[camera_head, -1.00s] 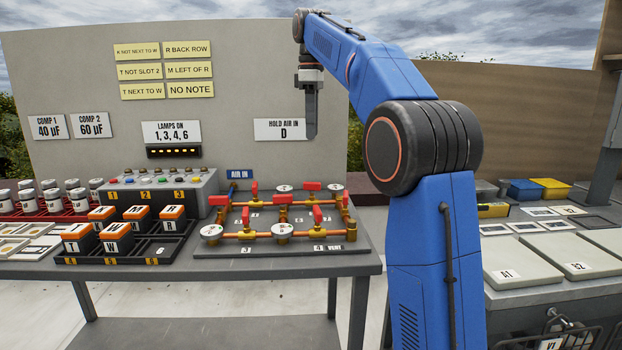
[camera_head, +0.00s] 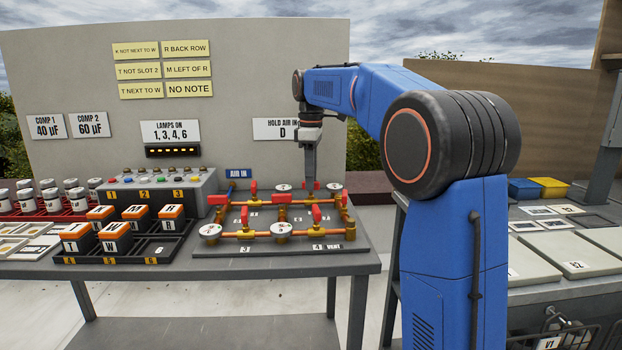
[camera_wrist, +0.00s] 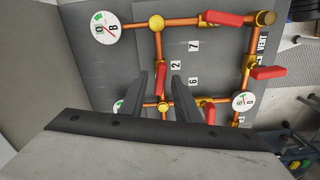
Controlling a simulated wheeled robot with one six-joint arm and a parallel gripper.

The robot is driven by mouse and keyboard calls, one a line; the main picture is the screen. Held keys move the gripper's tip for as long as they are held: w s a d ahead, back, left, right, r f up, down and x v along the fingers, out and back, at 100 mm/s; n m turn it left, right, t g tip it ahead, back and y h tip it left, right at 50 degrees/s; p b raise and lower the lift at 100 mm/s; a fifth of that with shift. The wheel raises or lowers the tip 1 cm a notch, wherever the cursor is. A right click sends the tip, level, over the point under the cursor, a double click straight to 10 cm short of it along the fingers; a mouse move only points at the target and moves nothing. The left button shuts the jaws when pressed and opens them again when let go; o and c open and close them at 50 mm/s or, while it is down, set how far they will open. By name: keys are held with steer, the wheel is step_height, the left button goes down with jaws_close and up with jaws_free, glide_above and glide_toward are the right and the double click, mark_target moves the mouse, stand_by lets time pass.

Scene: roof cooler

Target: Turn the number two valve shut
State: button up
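The valve board lies on the table, with copper pipes, brass fittings, white round gauges and several red valve handles. My gripper (camera_head: 309,184) points straight down over the back right part of the board. A label reading 2 (camera_wrist: 175,65) shows close to that handle, near the right fingertip. I cannot tell whether the fingers touch the handle.
Other red handles (camera_wrist: 222,18) and a gauge (camera_wrist: 243,101) surround the fingers. Left of the board are a tray of orange-topped blocks (camera_head: 115,229) and a grey lamp box (camera_head: 160,190). A wall panel (camera_head: 250,80) stands behind. Air above the board's front is clear.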

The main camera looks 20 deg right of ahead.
steer(key=shift+f, duration=0.2)
jaws_close()
